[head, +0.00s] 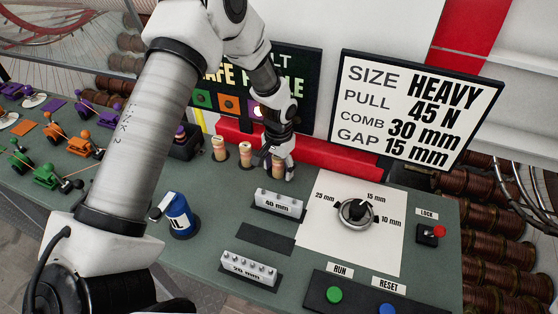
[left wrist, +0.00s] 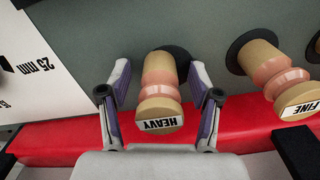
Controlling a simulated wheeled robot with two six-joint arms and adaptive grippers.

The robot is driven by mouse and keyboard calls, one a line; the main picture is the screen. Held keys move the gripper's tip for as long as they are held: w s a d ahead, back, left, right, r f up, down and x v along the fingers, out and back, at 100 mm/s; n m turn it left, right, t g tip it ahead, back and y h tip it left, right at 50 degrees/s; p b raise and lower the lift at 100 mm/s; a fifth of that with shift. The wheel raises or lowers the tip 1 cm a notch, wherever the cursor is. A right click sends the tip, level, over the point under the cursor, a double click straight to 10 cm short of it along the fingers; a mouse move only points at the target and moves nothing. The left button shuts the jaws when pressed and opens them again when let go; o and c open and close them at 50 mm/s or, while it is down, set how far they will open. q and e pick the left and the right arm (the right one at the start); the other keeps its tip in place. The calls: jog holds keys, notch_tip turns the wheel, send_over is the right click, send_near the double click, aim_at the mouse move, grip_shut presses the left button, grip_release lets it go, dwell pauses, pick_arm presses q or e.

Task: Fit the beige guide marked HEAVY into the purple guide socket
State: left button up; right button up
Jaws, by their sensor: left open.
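The beige guide marked HEAVY (left wrist: 161,97) stands in a dark round seat, with a pinkish middle and its label on the near end. In the head view it is the rightmost of three guides (head: 277,167), partly hidden by my left gripper (head: 281,172). Purple parts (head: 82,109) show at the far left, but I cannot make out which one is the guide socket. My right gripper is not in view.
A guide marked FINE (left wrist: 287,92) stands beside the HEAVY one. A red ledge (left wrist: 65,145) runs close to them. Blocks marked 40 mm (head: 278,204) and 20 mm (head: 248,268), a blue canister (head: 179,216) and a dial (head: 355,211) occupy the green bench.

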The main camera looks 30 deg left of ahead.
pick_arm(q)
jog(key=shift+s+r, duration=0.1)
jog(key=shift+s, duration=0.15)
grip_shut()
